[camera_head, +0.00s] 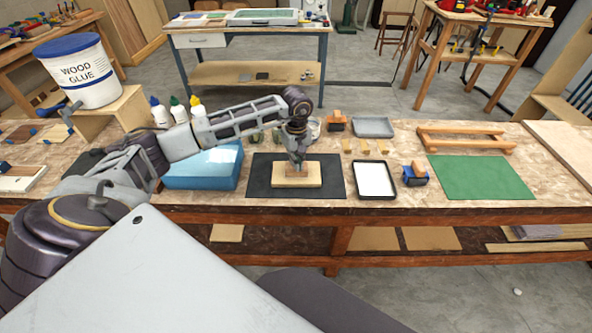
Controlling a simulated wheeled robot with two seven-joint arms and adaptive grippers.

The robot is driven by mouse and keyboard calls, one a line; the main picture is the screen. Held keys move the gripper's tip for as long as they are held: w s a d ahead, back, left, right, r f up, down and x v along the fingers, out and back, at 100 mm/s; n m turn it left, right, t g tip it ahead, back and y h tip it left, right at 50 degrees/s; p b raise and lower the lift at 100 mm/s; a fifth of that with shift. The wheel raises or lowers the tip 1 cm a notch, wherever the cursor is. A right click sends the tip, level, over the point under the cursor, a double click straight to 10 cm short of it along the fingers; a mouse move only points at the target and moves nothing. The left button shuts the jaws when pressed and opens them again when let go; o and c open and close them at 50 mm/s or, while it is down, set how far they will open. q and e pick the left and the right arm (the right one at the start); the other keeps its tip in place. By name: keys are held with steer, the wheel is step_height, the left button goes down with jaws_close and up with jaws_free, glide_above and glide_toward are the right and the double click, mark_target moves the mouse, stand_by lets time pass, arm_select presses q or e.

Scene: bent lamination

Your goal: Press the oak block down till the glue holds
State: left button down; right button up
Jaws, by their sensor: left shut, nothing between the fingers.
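A pale wooden block (312,181) lies flat on a black mat (335,185) near the front middle of the bench. A smaller, browner wooden piece (287,171) sits on top of it, partly hidden by my gripper; I cannot tell which of the two is the oak block. My left gripper (297,167) is shut and empty and points straight down over the middle of the stack. Its tips are at or very close to the brown piece's top; contact is too small to tell.
A blue box (205,169) stands left of the mat, beneath my left arm. A black-rimmed white tray (374,180), a blue-and-orange tool (415,174) and a green mat (482,178) lie to the right. Glue bottles (178,110) and a glue bucket (80,72) stand at the left.

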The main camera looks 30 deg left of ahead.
arm_select(q)
steer(key=shift+s+f, duration=0.15)
steer(key=shift+f, duration=0.1)
arm_select(e)
steer(key=shift+w, duration=0.75)
steer(key=shift+f, duration=0.1)
steer(key=shift+s+f, duration=0.1)
steer(key=shift+s, duration=0.9)
steer(key=shift+w, duration=0.1)
arm_select(q)
steer(key=shift+b, duration=0.3)
arm_select(e)
steer(key=shift+w, duration=0.9)
steer(key=shift+s+a, duration=0.1)
arm_select(q)
steer(key=shift+r, duration=0.15)
arm_select(e)
steer(key=shift+f, duration=0.1)
